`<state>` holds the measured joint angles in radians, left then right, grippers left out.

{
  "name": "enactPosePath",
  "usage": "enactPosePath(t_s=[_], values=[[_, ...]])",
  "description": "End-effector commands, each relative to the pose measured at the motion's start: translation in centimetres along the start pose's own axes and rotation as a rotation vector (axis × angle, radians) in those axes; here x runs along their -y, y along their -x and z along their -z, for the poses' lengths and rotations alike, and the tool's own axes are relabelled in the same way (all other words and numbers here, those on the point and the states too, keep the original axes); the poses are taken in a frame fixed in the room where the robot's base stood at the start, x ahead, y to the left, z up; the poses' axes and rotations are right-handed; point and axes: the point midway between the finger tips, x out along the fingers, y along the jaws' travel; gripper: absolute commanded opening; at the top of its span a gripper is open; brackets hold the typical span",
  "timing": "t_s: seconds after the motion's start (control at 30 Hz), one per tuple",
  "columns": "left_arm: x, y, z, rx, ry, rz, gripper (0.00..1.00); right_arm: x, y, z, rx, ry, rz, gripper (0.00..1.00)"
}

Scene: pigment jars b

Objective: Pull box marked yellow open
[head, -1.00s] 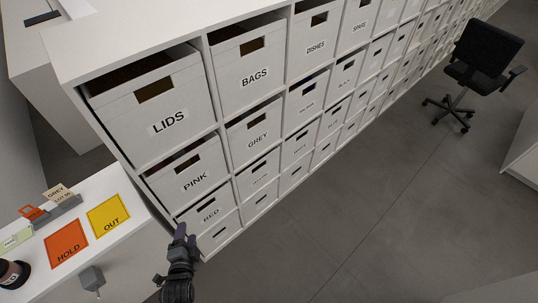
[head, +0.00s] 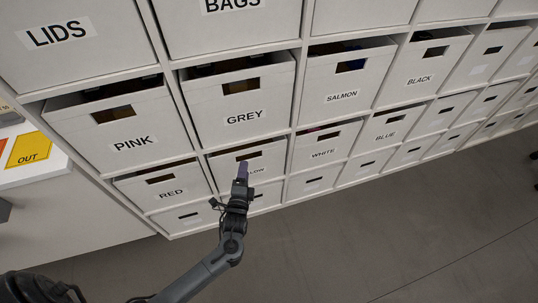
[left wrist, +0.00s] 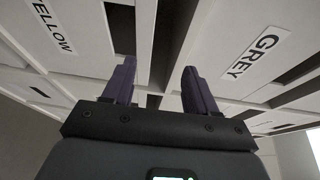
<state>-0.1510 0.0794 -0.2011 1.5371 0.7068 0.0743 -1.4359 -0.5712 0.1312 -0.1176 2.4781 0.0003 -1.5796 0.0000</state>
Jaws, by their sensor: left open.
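The yellow box (head: 225,163) is a white box in the shelf's second column, below the grey box (head: 210,108) and between the red and white boxes. It sits in its compartment with a dark handle slot in its front. My left gripper (head: 242,170) is in front of it and hides the first letters of its label. In the left wrist view the open, empty fingers (left wrist: 160,85) point at the shelf; the yellow box's label (left wrist: 53,27) is on the left, the grey box's on the right. I cannot tell whether the fingers touch the box. My right gripper is not in view.
The pink box (head: 75,130) and red box (head: 150,200) are left of this column, the salmon box (head: 325,80) and white box (head: 310,155) right. A white table with an orange OUT card (head: 30,150) stands at the left. The floor in front is clear.

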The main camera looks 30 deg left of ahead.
Motion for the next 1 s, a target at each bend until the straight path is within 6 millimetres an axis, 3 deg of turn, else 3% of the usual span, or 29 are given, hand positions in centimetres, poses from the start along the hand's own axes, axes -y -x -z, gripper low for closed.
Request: enactPosePath(t_s=[0.03, 0.2, 0.57, 1.0], values=[[-1.8, -0.6, 0.3, 0.0, 0.006, 0.011, 0.57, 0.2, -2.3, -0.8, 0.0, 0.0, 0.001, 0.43], [-2.8, -1.6, 1.0, -0.001, 0.022, 0.035, 0.57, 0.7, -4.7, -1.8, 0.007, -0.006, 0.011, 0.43], [-2.9, -4.0, 1.3, -0.001, 0.029, 0.048, 0.57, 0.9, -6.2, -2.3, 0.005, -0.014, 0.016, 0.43], [-2.7, -10.8, 1.3, 0.0, 0.029, 0.047, 0.57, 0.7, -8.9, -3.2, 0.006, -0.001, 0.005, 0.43]])
